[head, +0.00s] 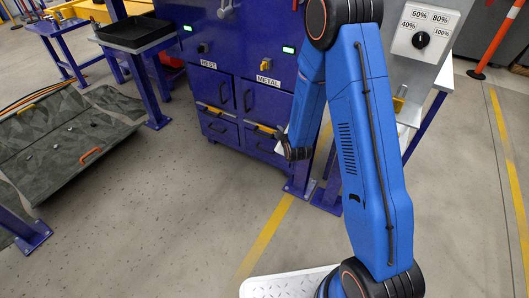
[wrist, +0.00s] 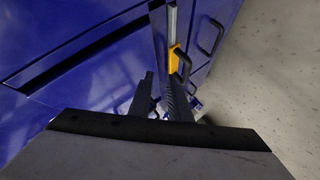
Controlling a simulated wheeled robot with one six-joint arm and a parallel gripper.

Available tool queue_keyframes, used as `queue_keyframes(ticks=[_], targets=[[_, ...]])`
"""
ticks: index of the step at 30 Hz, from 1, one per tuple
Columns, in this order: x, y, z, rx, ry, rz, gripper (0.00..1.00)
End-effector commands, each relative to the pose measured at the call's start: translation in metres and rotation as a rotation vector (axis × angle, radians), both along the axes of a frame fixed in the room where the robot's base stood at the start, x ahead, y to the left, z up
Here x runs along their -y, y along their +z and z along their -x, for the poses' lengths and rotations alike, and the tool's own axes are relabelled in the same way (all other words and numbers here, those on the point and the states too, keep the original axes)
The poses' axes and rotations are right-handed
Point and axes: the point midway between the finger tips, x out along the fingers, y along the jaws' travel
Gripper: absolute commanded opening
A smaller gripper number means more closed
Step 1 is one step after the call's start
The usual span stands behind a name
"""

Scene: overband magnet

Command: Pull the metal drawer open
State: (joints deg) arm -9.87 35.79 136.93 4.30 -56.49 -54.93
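In the wrist view my gripper (wrist: 160,100) has two dark fingers apart, close to the blue cabinet front. Nothing is clearly held. I cannot tell which handle lies near the fingers.
The REST drawer (head: 214,91) is left of the metal drawer, with further blue fronts below. The wrist view shows a yellow part (wrist: 174,58) and a dark handle (wrist: 209,37). A dial panel (head: 421,35) stands right. A black tray (head: 135,32) is left. Floor in front is clear.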

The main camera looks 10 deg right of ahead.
Motion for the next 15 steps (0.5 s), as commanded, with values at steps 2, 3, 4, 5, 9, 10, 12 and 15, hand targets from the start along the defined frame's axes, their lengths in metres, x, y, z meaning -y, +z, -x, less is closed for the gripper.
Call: queue_keyframes(ticks=[2,3,4,5,9,10,12,15], targets=[[-0.003,-0.022,-0.001,0.02,0.018,0.031,0.17],[-0.005,-0.031,-0.001,0.034,0.025,0.046,0.17],[-0.006,-0.037,-0.002,0.045,0.032,0.058,0.17],[-0.007,-0.044,-0.001,0.055,0.038,0.07,0.17],[-0.013,-0.074,0.001,0.104,0.067,0.125,0.17],[-0.014,-0.08,0.002,0.117,0.073,0.138,0.17],[-0.016,-0.096,0.005,0.141,0.086,0.166,0.17],[-0.018,-0.117,0.011,0.177,0.105,0.209,0.17]])
